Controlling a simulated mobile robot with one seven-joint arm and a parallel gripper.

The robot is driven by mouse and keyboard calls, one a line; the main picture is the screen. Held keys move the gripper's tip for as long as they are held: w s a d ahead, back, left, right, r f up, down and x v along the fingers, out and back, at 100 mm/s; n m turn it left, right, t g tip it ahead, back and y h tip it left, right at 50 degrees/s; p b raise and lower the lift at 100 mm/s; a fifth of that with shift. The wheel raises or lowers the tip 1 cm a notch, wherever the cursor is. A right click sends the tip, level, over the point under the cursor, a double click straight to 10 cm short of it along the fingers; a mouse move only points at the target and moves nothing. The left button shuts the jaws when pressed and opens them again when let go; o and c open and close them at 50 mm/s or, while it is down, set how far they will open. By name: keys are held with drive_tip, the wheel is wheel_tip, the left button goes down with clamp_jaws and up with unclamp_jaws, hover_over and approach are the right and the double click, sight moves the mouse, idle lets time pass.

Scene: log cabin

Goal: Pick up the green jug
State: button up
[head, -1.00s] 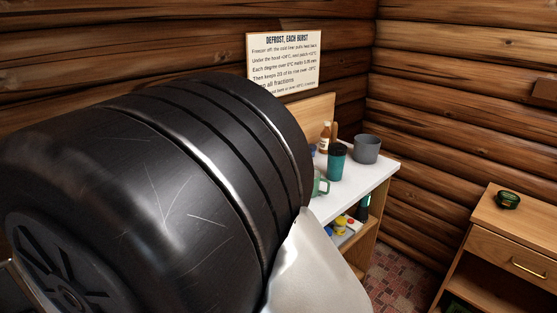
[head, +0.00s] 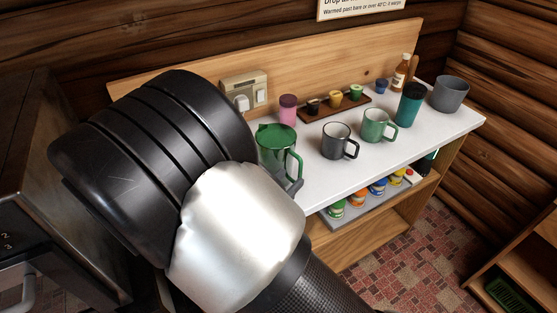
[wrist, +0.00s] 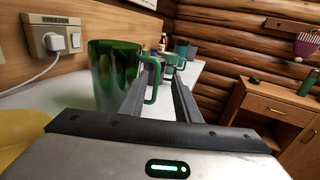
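The green jug (head: 278,150) stands upright on the white counter, its handle toward the right, its lower part partly hidden by my arm in the head view. In the wrist view the jug (wrist: 112,65) is close, just left of the fingers. My gripper (wrist: 163,75) is open, with a gap between its two dark fingers. The jug's handle shows at that gap, and the left finger overlaps the handle's opening. I cannot tell whether the finger is inside the loop or in front of it. In the head view only a grey fingertip shows beside the handle.
A wall socket (wrist: 62,38) with a plugged cable is behind the jug. Small jars fill the lower shelf.

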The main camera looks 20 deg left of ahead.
sight(301, 167)
drive_tip(key=x, duration=0.5)
drive_tip(key=f+x, duration=0.1)
drive_tip(key=x, duration=0.1)
drive_tip(key=shift+w+a, duration=0.1)
drive_tip(key=shift+w, duration=0.15)
drive_tip(key=shift+c, duration=0.5)
clamp_jaws()
drive_tip(key=shift+r, duration=0.1)
idle(0.5)
